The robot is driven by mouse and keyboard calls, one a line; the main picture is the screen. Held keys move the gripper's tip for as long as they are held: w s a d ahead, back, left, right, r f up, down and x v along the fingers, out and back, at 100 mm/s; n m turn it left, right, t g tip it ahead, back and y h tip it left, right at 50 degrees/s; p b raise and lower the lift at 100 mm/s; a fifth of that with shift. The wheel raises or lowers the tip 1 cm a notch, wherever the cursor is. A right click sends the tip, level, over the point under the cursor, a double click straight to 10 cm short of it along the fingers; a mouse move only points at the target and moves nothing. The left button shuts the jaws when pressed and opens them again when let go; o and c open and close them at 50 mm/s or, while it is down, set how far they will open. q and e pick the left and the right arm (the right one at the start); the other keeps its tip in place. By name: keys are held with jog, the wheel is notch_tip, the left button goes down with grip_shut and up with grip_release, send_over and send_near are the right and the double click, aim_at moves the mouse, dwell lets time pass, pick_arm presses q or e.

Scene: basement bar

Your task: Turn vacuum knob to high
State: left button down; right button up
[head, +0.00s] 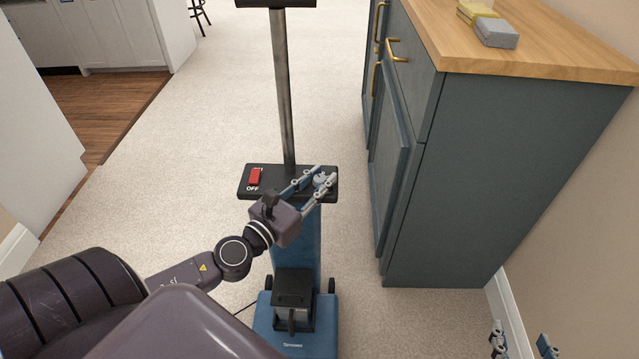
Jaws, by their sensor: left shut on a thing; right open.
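The vacuum (298,247) stands upright on the carpet in the middle of the head view, with a blue body and a tall grey pole. Its black control panel (274,187) has a red switch (255,176) at the left and a small grey knob (320,180) at the right. My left gripper (318,181) reaches in from the left and is shut on the knob, its fingers on either side. The knob's markings and setting are hidden or too small to read. My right gripper (523,343) is open and empty at the bottom right, with only its fingertips in view.
A blue-grey cabinet (470,190) with a wooden top (540,50) stands close to the right of the vacuum. Yellow and grey blocks (497,33) lie on it. White cabinets (100,32) are at the far left. Open carpet (190,130) lies left of and behind the vacuum.

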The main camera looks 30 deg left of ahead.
pick_arm(q)
jog(key=shift+f+m+h+b, duration=0.1)
jog(key=shift+m+h+b, duration=0.4)
jog(key=shift+h+b, duration=0.4)
jog(key=shift+m+h+b, duration=0.3)
jog(key=shift+b, duration=0.35)
pick_arm(e)
jog(key=w+a+r+t+y, duration=0.1)
jog(key=r+t, duration=0.3)
jog(key=r, duration=0.5)
jog(key=w+a+r+t+y, duration=0.1)
jog(key=w+a+r+t, duration=0.1)
jog(key=r+t, duration=0.3)
notch_tip(320, 180, up, 4)
jog(key=shift+f+y, duration=0.1)
jog(key=shift+y, duration=0.3)
pick_arm(q)
jog(key=c, duration=1.6)
grip_release()
jog(key=shift+s, duration=0.1)
